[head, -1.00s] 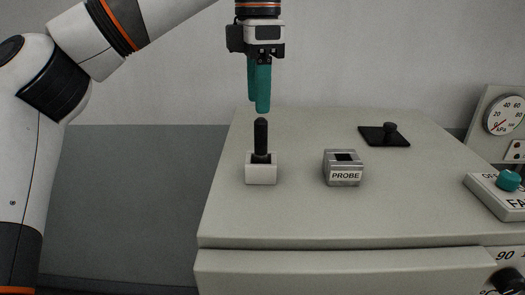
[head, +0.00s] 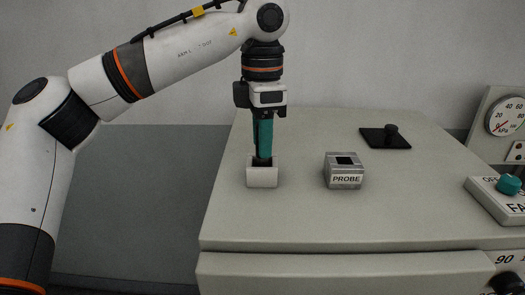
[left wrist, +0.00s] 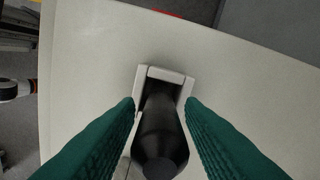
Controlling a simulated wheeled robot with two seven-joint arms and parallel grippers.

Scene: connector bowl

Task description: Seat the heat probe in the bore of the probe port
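The heat probe (left wrist: 160,138), a black rounded stick, stands upright in a white holder (head: 262,177) on the left of the bench top. The holder's rim shows in the left wrist view (left wrist: 166,74). My left gripper (head: 263,158) is lowered over the probe, with its teal fingers hiding most of it in the head view. In the left wrist view the fingers (left wrist: 161,102) are apart, one on each side of the probe, with narrow gaps. The probe port (head: 345,180), a grey block labelled PROBE with a dark square bore on top, stands to the right. My right gripper is out of view.
A black plate with a knob (head: 386,137) lies behind and right of the port. A box with a teal button (head: 508,184) and a dial gauge (head: 507,116) stand at the right edge. The bench top (head: 290,220) in front is clear.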

